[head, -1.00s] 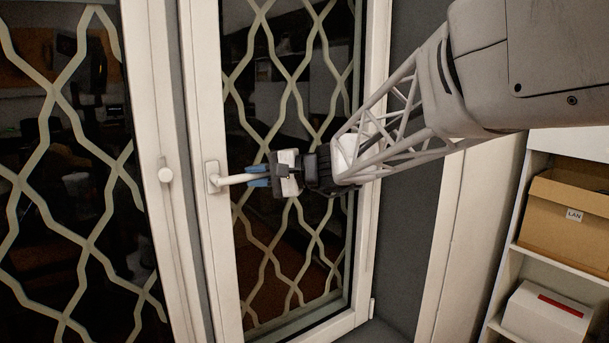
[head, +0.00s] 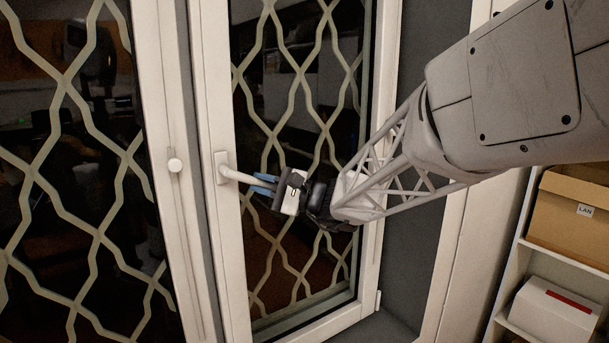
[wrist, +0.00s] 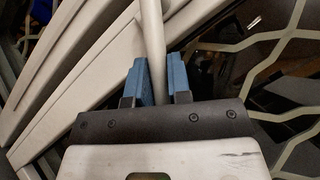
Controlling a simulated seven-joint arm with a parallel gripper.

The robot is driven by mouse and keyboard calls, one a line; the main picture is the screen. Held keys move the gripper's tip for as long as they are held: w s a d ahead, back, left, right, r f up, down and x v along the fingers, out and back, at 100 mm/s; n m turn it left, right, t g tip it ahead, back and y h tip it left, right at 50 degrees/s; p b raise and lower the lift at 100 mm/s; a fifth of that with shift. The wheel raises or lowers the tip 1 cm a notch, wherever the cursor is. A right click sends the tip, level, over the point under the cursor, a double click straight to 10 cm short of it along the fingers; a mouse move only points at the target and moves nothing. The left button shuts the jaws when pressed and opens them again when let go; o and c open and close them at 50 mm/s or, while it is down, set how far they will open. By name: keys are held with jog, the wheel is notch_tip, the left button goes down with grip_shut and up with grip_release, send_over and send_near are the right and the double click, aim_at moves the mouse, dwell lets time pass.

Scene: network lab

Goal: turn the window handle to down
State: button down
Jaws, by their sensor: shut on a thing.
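The white window handle (head: 236,175) sits on the frame of the right-hand window sash (head: 213,120). Its lever points right and slants a little downward from its base. My gripper (head: 264,184) is shut on the outer part of the lever, with its blue fingers on either side. In the wrist view the lever (wrist: 152,40) runs between the two blue fingertips (wrist: 158,80). The lever's end is hidden by the gripper.
Lattice bars (head: 290,100) cover the dark glass behind my gripper. At right a shelf holds a cardboard box labelled LAN (head: 560,215) and a white box (head: 550,312).

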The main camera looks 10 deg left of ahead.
jog(key=shift+s+a+f+m+t+y, duration=0.65)
jog(key=shift+m+t, duration=1.3)
jog(key=shift+m, duration=0.6)
jog(key=shift+s+a+f+m+t+y, duration=0.55)
jog(key=shift+s+a+f+m+t, duration=0.25)
jog(key=shift+m+t, duration=1.45)
jog(key=shift+s+a+f+m+t+y, duration=0.65)
jog(key=shift+m+t, duration=0.95)
jog(key=shift+m, duration=1.3)
jog(key=c, duration=1.1)
grip_release()
jog(key=shift+f, duration=0.1)
jog(key=shift+v, duration=3.85)
jog(key=shift+s, duration=0.1)
